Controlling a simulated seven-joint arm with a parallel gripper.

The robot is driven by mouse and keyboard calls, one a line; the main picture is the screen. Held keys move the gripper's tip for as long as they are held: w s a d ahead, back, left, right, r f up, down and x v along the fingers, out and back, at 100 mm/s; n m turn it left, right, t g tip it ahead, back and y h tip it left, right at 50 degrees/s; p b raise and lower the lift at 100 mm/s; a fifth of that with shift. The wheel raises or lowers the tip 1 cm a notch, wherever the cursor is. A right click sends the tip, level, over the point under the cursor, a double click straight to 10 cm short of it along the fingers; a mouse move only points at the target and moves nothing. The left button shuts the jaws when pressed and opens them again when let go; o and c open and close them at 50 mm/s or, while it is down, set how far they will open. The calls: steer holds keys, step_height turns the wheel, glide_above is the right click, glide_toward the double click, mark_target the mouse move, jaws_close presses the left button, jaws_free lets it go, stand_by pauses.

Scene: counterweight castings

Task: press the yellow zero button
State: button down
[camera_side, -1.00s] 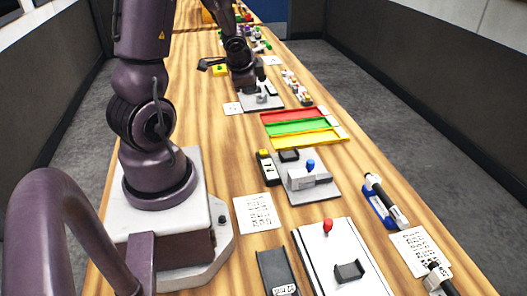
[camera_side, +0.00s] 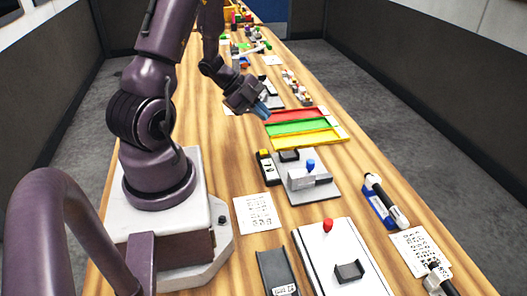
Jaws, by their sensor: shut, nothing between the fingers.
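A small black and white box (camera_side: 269,170) stands on the wooden table at the left of a grey plate. A yellow button (camera_side: 263,153) shows on its far end. My gripper (camera_side: 263,112) is shut and empty, with bluish fingertips pointing down and to the right.
The grey plate (camera_side: 324,194) bears a block with a blue knob (camera_side: 310,165). Red, green and yellow trays (camera_side: 280,139) lie just beyond. A white panel with a red knob (camera_side: 327,225) and a printed sheet (camera_side: 257,213) lie nearer. Small items crowd the far table.

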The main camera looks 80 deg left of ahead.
mark_target(262, 153)
steer(key=shift+f, duration=0.1)
steer(key=shift+f, duration=4.3)
steer(key=shift+f, duration=0.4)
steer(key=shift+f, duration=0.45)
steer(key=shift+r, duration=0.9)
